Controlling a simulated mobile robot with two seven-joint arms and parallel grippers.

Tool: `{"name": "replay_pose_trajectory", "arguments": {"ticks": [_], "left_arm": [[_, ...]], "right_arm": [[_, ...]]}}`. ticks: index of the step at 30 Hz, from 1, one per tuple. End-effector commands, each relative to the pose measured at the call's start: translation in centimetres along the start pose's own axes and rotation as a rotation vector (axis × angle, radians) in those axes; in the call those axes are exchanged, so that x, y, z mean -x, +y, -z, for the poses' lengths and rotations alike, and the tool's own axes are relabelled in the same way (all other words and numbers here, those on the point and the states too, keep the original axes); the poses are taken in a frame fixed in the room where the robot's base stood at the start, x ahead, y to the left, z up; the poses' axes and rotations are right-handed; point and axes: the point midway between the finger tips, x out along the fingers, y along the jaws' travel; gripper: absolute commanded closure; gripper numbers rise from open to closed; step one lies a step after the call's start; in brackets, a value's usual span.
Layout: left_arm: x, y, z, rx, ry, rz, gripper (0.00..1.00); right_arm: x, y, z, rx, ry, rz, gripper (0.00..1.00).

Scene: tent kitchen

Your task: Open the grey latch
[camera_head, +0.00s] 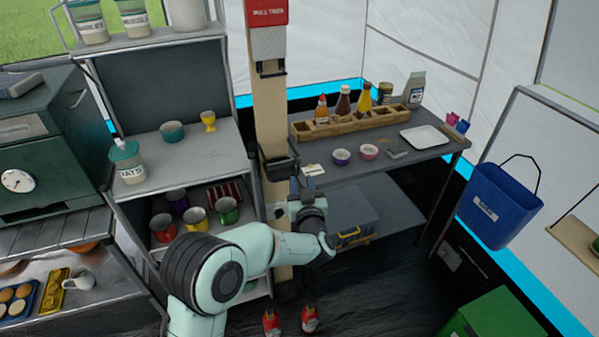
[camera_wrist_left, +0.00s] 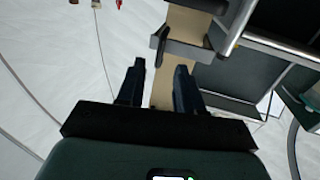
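A wooden post (camera_head: 268,120) carries a dark grey latch-like bracket (camera_head: 279,163) at about table height. The bracket also shows in the left wrist view (camera_wrist_left: 187,50), spanning the post just beyond my fingertips. My left gripper (camera_head: 294,190) is just below the bracket in the head view, close to the post. In the left wrist view my left gripper (camera_wrist_left: 160,78) is open and empty, and the post shows between its two dark fingers. I see no contact with the bracket. My right gripper is in neither view.
A red pull sign (camera_head: 266,12) tops the post. A shelf with cups (camera_head: 200,155) stands left of it. A grey table (camera_head: 420,150) with bottles and bowls stands right, with a grey box (camera_head: 345,210) below. Two red objects (camera_head: 290,322) lie on the floor.

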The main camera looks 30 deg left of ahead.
Motion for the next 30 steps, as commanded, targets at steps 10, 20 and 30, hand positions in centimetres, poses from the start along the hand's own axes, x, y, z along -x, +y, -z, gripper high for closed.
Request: {"name": "replay_pose_trajectory", "arguments": {"ticks": [10, 20, 30], "left_arm": [[-4.8, 0.0, -0.1, 0.0, -0.001, 0.001, 0.64], [-5.3, 0.0, -0.1, 0.0, -0.001, -0.001, 0.64], [-5.2, 0.0, -0.1, 0.0, -0.001, -0.001, 1.0]], "right_arm": [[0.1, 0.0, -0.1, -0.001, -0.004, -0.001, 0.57], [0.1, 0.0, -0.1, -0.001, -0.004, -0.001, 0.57], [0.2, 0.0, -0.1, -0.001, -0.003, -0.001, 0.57]]}}
